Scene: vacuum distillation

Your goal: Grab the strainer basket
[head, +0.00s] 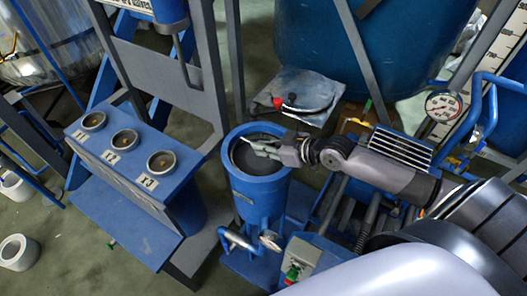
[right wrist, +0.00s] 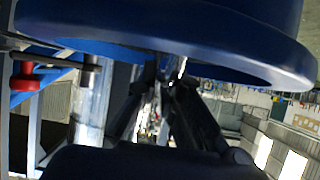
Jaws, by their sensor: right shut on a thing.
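The strainer basket (head: 243,158) shows as a dark grey round shape inside the open top of an upright blue cylindrical housing (head: 262,192) in the head view. My right gripper (head: 262,147) reaches in from the right over the housing's mouth. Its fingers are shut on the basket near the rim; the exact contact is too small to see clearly. In the right wrist view my right gripper's dark fingers (right wrist: 165,88) come together just below the housing's blue rim (right wrist: 215,55). The lower part of the basket is hidden inside the housing. My left gripper is not in view.
A large blue tank (head: 360,45) is behind. A pressure gauge (head: 440,105) and blue pipes are at the right.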

